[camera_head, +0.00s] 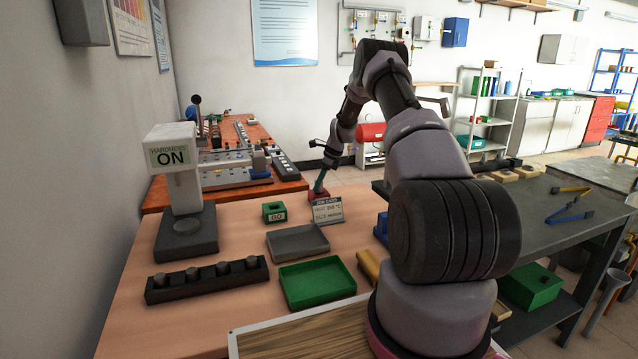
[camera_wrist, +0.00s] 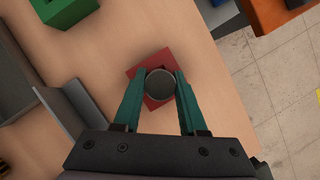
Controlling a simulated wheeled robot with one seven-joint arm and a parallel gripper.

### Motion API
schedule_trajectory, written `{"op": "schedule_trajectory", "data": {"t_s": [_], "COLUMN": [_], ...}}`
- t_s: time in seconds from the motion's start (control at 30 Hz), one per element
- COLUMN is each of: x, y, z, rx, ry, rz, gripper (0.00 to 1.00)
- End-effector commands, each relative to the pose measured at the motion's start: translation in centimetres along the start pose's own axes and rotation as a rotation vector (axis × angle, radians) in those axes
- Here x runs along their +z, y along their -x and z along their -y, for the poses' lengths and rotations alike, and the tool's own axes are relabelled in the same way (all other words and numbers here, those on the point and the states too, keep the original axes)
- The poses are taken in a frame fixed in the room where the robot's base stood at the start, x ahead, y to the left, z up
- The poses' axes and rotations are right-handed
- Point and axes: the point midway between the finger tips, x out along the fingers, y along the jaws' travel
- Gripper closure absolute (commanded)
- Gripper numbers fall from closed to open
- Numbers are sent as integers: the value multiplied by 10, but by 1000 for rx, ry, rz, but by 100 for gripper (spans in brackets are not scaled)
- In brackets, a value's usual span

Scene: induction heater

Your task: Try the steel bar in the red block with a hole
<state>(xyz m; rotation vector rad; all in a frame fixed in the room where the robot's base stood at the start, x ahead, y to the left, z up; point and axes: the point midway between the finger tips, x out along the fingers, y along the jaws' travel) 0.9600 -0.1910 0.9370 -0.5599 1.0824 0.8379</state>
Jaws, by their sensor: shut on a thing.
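My gripper (camera_wrist: 160,100) is shut on a grey round steel bar (camera_wrist: 160,84), seen end-on between the two green fingers in the wrist view. The red block (camera_wrist: 139,73) lies right below the bar, turned at an angle on the wooden table. The bar covers the block's middle, so I cannot see the hole or tell whether the bar is in it. In the head view the red block (camera_head: 318,196) stands at the table's far edge, with my gripper (camera_head: 320,184) right above it. The bar is too small to make out there.
A green block marked GO (camera_head: 274,211) and a small sign card (camera_head: 327,211) stand close to the red block. A grey tray (camera_head: 298,241), a green tray (camera_head: 317,282) and a dark rack with several round pieces (camera_head: 207,279) lie nearer. The hardness tester (camera_head: 185,210) is at left.

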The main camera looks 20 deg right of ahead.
Motion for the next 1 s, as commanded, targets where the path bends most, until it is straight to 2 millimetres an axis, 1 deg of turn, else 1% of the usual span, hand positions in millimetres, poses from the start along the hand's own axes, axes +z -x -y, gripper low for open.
{"op": "schedule_trajectory", "data": {"t_s": [0.47,0.5,0.57,0.87,1.0], "x": [0,0,0,-1,-1], "y": [-2,-2,-2,-2,7], "z": [0,0,0,0,0], "rx": [-1,-1,-1,1,0], "ry": [0,0,0,0,0], "rz": [1,1,1,0,0], "gripper": [100,47,24,24,24]}}
